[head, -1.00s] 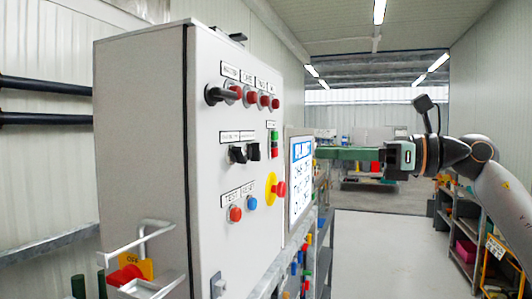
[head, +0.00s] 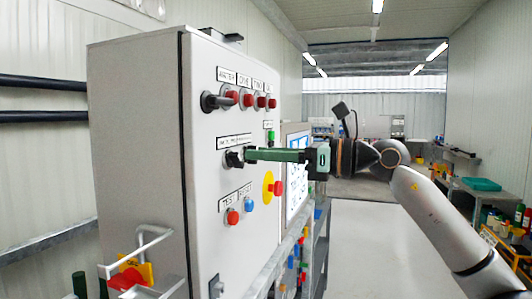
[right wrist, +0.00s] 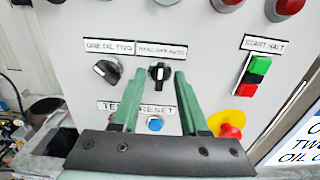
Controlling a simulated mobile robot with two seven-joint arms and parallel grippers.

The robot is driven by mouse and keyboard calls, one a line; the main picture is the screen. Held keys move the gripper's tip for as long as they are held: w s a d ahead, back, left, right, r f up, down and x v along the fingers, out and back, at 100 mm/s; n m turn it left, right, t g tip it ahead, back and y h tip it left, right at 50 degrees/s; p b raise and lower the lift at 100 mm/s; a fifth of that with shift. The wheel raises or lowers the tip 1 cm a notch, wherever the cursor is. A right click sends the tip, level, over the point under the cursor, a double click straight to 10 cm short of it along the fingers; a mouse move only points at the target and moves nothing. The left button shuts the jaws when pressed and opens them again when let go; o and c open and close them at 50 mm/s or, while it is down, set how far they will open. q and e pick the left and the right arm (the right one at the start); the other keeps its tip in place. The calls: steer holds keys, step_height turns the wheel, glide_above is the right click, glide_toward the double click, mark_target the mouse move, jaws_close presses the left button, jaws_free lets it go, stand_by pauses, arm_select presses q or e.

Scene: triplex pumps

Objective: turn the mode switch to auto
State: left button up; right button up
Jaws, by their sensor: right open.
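The mode switch (right wrist: 160,72) is a black rotary knob under a label that seems to read manu, off, auto. In the right wrist view its handle stands about upright. My right gripper (right wrist: 158,78) is open, its two green fingertips on either side of this knob. I cannot tell whether they touch it. In the head view my right gripper (head: 249,155) reaches in from the right to the panel, and its fingers hide the mode switch. A second black knob (right wrist: 106,72) sits just left, its handle tilted. My left gripper is not in view.
The grey cabinet (head: 140,150) carries a red emergency button on a yellow disc (head: 268,188), a red button (head: 232,217) and a blue button (head: 249,205) below the knobs. Green and red buttons (right wrist: 250,80) and a screen (head: 296,165) are to the right.

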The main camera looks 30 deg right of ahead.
jaws_close()
stand_by(0.4)
steer(key=shift+w+d+m+p, duration=0.1)
steer(key=shift+m+p, duration=2.8)
steer(key=shift+m, duration=1.4)
steer(key=shift+f, duration=0.1)
